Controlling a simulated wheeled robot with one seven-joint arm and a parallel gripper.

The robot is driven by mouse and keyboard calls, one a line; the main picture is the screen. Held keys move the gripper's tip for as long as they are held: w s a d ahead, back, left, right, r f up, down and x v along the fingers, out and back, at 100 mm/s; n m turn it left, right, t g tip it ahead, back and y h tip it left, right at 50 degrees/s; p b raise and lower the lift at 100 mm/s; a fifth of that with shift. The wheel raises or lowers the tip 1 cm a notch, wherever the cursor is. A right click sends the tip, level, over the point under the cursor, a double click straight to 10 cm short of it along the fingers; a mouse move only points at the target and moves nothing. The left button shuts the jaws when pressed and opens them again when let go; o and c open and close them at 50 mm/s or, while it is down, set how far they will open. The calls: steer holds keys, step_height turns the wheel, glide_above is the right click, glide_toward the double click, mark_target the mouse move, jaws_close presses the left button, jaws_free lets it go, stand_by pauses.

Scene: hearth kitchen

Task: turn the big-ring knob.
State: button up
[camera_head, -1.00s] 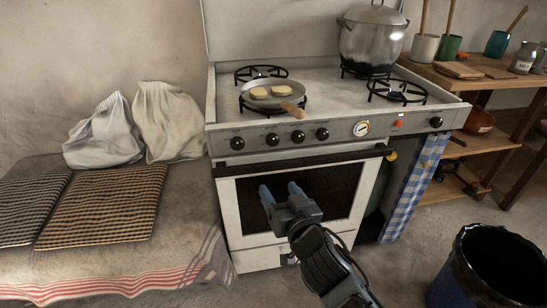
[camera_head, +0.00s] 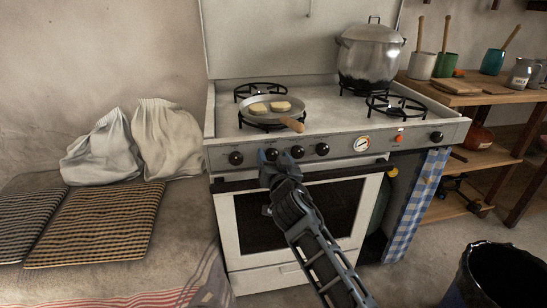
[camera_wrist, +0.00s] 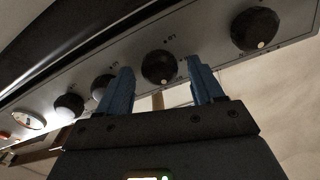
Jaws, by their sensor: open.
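The grey stove panel carries a row of black round knobs. From the left in the head view they are the first knob (camera_head: 236,158), the second (camera_head: 271,154), the third (camera_head: 297,152) and the fourth (camera_head: 322,149); another knob (camera_head: 437,137) sits at the far right. I cannot tell which one serves the big ring. My gripper (camera_head: 276,159) is open at the panel by the second knob. In the wrist view the blue fingers (camera_wrist: 159,68) stand either side of the second knob (camera_wrist: 158,66), with nothing held. Whether they touch it is unclear.
A pan (camera_head: 268,108) with two pale pieces rests on the front-left burner, its wooden handle (camera_head: 292,124) reaching over the front edge. A large pot (camera_head: 368,55) stands at the back right. The dark oven handle bar (camera_head: 340,172) runs just below the knobs.

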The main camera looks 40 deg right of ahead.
steer(key=shift+w+d, duration=0.1)
steer(key=shift+w, duration=0.1)
steer(key=c, duration=1.1)
